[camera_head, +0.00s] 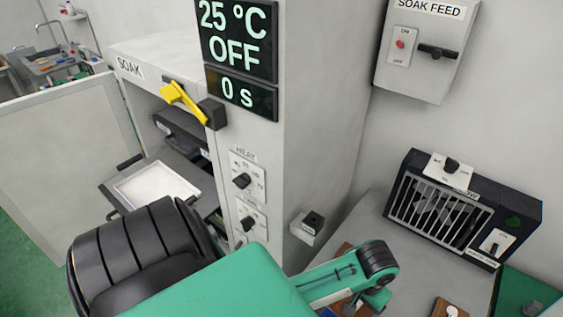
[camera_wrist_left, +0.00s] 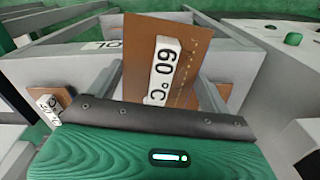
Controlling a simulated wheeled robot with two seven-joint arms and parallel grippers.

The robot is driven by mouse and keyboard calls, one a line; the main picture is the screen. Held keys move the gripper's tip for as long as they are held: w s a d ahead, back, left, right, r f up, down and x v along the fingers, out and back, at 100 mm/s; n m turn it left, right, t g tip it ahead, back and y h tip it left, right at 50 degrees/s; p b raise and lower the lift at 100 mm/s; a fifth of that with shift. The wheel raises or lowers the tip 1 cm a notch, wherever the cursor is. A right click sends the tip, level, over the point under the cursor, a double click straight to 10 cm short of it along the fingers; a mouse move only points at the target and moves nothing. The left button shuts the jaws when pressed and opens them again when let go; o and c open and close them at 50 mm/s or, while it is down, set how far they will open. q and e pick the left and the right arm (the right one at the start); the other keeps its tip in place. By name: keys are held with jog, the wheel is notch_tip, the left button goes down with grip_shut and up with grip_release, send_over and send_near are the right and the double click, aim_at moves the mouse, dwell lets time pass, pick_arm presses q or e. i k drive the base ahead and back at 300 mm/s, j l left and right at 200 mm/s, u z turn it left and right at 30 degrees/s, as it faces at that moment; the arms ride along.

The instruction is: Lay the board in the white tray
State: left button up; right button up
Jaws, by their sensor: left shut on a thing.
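The white tray (camera_head: 157,184) lies empty on a pulled-out dark shelf of the SOAK oven in the head view. My left arm passes in front of the oven to the bench at lower right, where its gripper end is only partly in view. In the left wrist view my left gripper (camera_wrist_left: 160,118) is shut on a brown board (camera_wrist_left: 140,52), which stands up beyond the dark jaw edge. A white label marked 60 °C (camera_wrist_left: 164,70) shows at the board's face. Where the jaws meet the board is hidden. My right gripper is not in view.
The oven door (camera_head: 65,155) stands open at left. A yellow lever (camera_head: 183,102) sits on the oven front; its display reads 25 °C, OFF, 0 s. A black vented box (camera_head: 450,212) stands on the bench. Another brown piece (camera_wrist_left: 62,98) with a white label is left of the board.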

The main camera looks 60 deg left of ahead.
aim_at(156, 192)
jog(key=k+j+u, duration=0.1)
jog(key=j, duration=0.25)
jog(key=k+j, duration=0.3)
jog(key=k+j+u, duration=0.15)
jog(key=j, duration=0.25)
jog(key=k+j, duration=0.25)
jog(key=k+j+u, duration=0.15)
jog(key=j, duration=0.35)
jog(key=k+j, duration=0.2)
jog(key=j, duration=0.15)
jog(key=k+j+u, duration=0.15)
jog(key=j, duration=0.25)
jog(key=k+j, duration=0.15)
jog(key=j, duration=0.25)
jog(key=u, duration=0.05)
